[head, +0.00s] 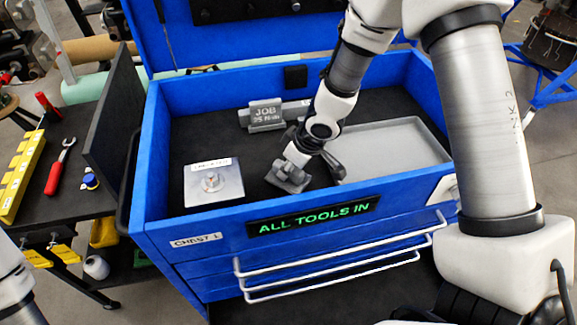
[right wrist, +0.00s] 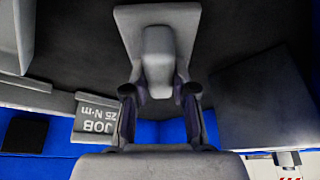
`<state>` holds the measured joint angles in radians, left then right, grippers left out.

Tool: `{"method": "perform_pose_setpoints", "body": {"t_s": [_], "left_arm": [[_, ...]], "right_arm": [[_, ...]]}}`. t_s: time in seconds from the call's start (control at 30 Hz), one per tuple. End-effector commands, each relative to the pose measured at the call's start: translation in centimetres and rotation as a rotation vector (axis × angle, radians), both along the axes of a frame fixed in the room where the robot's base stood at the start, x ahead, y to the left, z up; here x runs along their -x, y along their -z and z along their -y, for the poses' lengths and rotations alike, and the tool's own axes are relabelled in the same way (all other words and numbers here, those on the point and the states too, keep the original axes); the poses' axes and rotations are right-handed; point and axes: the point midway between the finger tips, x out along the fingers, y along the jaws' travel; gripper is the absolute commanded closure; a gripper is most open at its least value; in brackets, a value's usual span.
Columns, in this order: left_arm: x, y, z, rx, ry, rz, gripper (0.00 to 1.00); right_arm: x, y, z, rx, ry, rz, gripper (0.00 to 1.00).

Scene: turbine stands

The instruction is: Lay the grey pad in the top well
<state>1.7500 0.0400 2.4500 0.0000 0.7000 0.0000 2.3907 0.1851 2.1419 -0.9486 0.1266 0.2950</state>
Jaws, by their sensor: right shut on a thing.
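The grey pad (head: 287,178) has a flat plate and a raised block as a grip. My right gripper (head: 300,158) is shut on that block, inside the top well (head: 225,135) of the blue chest. In the right wrist view the fingers (right wrist: 160,92) close on both sides of the block, and the pad's plate (right wrist: 132,18) shows beyond it. The pad is low over the dark floor of the well; I cannot tell whether it touches. Only a piece of my left arm shows at the lower left of the head view; its gripper is out of frame.
A silver plate with a knob (head: 228,190) lies left of the pad. The blue front wall (head: 165,228) rises before the pad. Dark floor is free around the pad.

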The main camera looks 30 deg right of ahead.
Motion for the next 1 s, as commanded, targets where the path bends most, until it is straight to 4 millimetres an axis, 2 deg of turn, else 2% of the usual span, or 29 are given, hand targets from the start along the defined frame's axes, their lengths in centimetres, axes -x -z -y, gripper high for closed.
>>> {"method": "perform_pose_setpoints", "body": {"t_s": [0.33, 0.37, 0.43, 0.67, 0.7, 1.0], "left_arm": [[0.00, 0.60, 0.00, 0.000, 0.000, 0.000, 0.59], [0.00, 0.58, 0.00, 0.000, 0.000, 0.000, 0.59], [0.00, 0.51, 0.00, 0.000, 0.000, 0.000, 0.59], [0.00, 0.51, 0.00, 0.000, 0.000, 0.000, 0.59], [0.00, 0.51, 0.00, 0.000, 0.000, 0.000, 0.59], [0.00, 0.45, 0.00, 0.000, 0.000, 0.000, 0.59]], "right_arm": [[-0.01, 0.70, 0.00, 0.000, 0.000, 0.000, 1.00], [-0.01, 0.68, 0.00, 0.000, 0.000, 0.000, 0.71], [-0.01, 0.60, 0.00, 0.000, 0.000, 0.000, 0.46], [0.00, 0.61, 0.00, 0.000, 0.000, 0.000, 0.45], [0.01, 0.62, -0.01, 0.000, 0.000, 0.000, 0.36], [0.02, 0.52, 0.01, 0.000, 0.000, 0.000, 0.36]]}}
